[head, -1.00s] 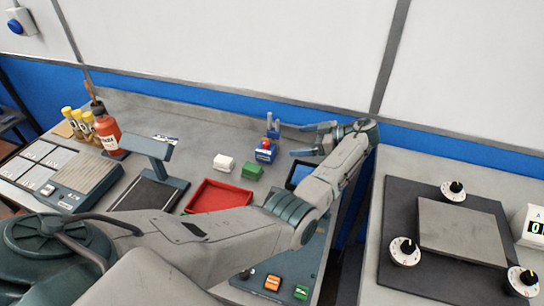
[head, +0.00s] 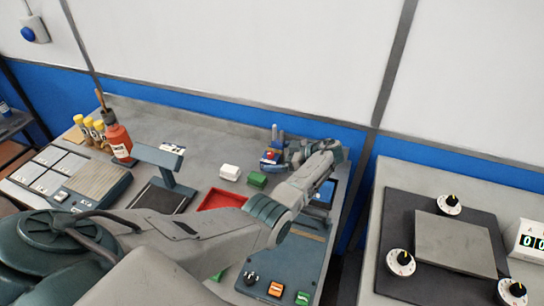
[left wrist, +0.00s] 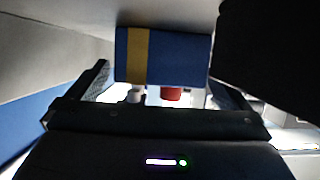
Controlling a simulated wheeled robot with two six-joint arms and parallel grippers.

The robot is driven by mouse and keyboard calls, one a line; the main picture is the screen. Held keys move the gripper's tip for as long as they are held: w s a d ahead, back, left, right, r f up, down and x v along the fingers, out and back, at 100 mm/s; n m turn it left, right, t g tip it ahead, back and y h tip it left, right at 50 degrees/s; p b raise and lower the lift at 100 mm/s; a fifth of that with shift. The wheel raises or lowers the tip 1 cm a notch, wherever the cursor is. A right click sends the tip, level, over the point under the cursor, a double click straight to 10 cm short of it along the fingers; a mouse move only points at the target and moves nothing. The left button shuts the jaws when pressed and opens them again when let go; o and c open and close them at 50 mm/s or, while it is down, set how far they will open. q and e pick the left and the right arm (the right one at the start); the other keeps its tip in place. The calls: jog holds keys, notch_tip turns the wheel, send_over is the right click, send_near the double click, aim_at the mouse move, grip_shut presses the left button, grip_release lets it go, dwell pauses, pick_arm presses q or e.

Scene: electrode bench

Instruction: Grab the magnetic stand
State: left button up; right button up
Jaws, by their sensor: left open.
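The magnetic stand appears to be the small blue block with a red part on top (head: 270,158), at the back right of the bench. My left gripper (head: 283,155) is open at its right side, fingers reaching toward it and partly hiding it. In the left wrist view, a blue block with a yellow stripe (left wrist: 180,55) sits ahead, between the lines of the two open fingers (left wrist: 162,92). A red knob (left wrist: 171,94) and a white one show at its lower edge. I cannot tell whether the fingers touch it. My right gripper is not in view.
A blue upright piece (head: 275,132) stands just behind. A red bottle (head: 118,142) is far left. A second bench is at right.

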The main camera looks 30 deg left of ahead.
pick_arm(q)
jog(key=c, duration=1.8)
jog(key=shift+w+r, duration=0.1)
jog(key=shift+w, duration=0.05)
jog(key=shift+c, duration=1.2)
